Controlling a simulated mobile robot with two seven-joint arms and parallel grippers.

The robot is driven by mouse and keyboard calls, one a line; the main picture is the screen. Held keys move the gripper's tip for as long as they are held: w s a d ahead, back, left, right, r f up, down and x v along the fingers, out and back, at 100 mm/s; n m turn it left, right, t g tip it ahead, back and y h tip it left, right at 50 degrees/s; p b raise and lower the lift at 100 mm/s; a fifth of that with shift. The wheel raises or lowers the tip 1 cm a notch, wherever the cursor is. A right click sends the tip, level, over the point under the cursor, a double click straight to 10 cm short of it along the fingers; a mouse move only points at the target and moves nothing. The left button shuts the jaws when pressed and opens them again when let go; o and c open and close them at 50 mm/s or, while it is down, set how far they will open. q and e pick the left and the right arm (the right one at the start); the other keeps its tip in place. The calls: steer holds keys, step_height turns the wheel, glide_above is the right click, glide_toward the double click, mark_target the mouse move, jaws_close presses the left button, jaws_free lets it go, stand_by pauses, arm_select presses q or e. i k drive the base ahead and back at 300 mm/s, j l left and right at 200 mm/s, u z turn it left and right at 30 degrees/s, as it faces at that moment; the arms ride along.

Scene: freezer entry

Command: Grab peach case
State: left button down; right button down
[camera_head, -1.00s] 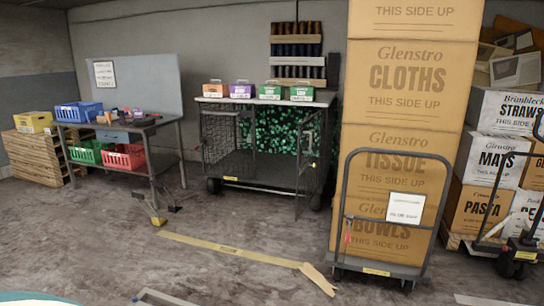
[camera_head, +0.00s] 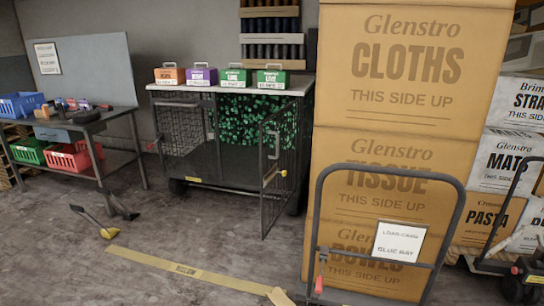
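Two green cases stand further right, one in the middle (camera_head: 235,77) and one at the right end (camera_head: 272,78). All are upright. Neither of my grippers shows in the head view.
The cage cart's mesh door (camera_head: 272,170) stands open toward me. A hand truck (camera_head: 385,235) with tall stacked cartons (camera_head: 405,90) blocks the right. A workbench (camera_head: 80,122) is at left. A yellow-and-black tool (camera_head: 100,225) and a tape strip (camera_head: 185,268) lie on the floor.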

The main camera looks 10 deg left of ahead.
mark_target(170, 76)
steer(key=i+u, duration=0.2)
steer(key=i, duration=0.4)
steer(key=i+l+u, duration=0.25)
steer(key=i, duration=0.3)
